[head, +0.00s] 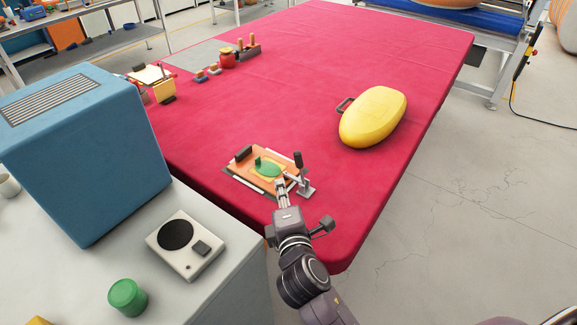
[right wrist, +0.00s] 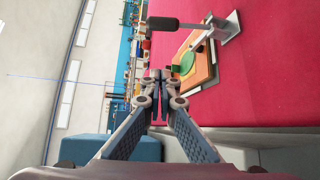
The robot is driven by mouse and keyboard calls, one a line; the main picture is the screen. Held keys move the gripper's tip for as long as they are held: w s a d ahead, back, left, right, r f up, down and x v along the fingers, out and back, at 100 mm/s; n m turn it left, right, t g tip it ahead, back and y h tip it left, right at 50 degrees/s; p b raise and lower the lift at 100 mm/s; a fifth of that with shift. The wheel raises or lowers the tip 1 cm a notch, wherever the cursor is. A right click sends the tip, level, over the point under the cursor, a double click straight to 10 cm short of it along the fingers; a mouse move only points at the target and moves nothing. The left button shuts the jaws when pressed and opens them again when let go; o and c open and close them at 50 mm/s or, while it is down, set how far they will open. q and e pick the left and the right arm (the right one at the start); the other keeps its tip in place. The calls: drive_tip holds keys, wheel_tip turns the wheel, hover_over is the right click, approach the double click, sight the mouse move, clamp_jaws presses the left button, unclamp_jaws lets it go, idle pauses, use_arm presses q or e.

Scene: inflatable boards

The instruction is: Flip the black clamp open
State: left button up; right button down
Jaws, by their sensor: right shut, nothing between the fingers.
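The black clamp (head: 298,162) stands at the right side of an orange board on the red table, its black handle pointing up from a metal base. In the right wrist view, the black handle (right wrist: 163,23) and its metal arm show at the top. My right gripper (head: 281,184) is shut and empty, beside the near edge of the board and left of the clamp base. Its fingertips (right wrist: 160,76) appear apart from the handle. My left gripper is out of view.
A yellow case (head: 373,117) lies to the right on the red table (head: 310,60). Small blocks and a red jar (head: 227,60) stand at the back left. A blue box (head: 85,150), a scale (head: 185,246) and a green jar (head: 127,297) sit on the grey counter.

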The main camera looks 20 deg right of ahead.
drive_tip(key=p+x, duration=0.1)
drive_tip(key=x, duration=0.9)
drive_tip(key=shift+r, duration=0.2)
drive_tip(key=d, duration=0.1)
drive_tip(key=s+d+p, duration=0.2)
drive_tip(key=shift+d+r, duration=0.25)
drive_tip(key=shift+r, duration=0.15)
